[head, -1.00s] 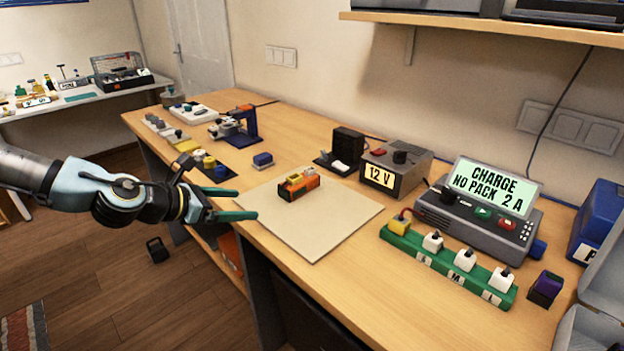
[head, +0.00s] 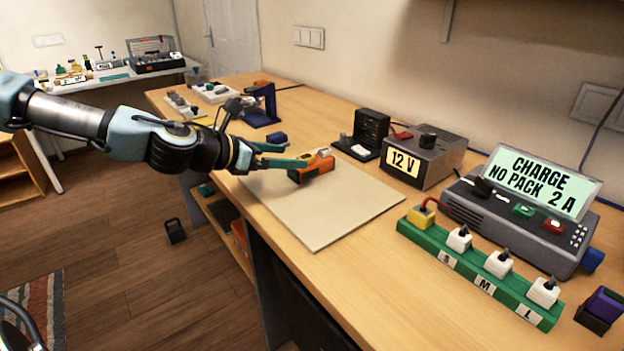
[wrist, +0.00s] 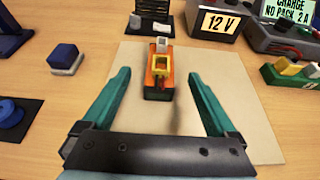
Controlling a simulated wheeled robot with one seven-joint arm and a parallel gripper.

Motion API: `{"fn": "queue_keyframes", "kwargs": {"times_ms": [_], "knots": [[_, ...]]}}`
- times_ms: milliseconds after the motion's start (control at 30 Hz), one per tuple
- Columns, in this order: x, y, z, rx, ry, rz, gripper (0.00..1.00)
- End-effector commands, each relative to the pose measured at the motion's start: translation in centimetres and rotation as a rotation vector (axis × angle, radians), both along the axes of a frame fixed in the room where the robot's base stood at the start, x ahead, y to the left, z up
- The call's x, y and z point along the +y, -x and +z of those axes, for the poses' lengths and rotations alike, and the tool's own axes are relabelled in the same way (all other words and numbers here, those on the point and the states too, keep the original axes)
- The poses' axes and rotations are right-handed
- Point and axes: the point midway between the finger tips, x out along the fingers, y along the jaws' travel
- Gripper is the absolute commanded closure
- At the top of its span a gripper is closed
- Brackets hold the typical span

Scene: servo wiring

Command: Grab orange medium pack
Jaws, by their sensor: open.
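The orange pack (head: 315,167) has a dark lower edge and a yellow piece on top. It lies on the beige mat (head: 315,218) toward its back part. In the wrist view the orange pack (wrist: 159,77) lies ahead, between the lines of the two fingers. My gripper (head: 286,156) is open, with green fingers, and its fingertips are close to the pack in the head view. In the wrist view my gripper (wrist: 158,75) shows nothing held. Whether a finger touches the pack I cannot tell.
A 12 V box (head: 420,160) and a black stand (head: 368,135) are behind the mat. A grey charger (head: 520,215) reading "NO PACK 2 A" and a green strip (head: 480,268) marked S, M, L are at right. A blue block (wrist: 64,57) lies left. The front mat is clear.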

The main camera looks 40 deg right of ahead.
Motion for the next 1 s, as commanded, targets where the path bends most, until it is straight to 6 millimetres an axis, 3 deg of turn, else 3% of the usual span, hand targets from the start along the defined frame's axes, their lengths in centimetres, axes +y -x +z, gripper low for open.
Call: {"fn": "queue_keyframes", "kwargs": {"times_ms": [100, 367, 700, 1000], "knots": [[-1.7, 0.2, -1.0, 0.000, 0.001, -0.002, 0.07], [-3.2, 0.3, -1.2, 0.000, 0.000, -0.003, 0.07], [-7.0, 0.6, -2.9, -0.001, 0.000, -0.003, 0.07], [-7.3, 0.6, -3.2, -0.001, 0.000, -0.001, 0.07]]}}
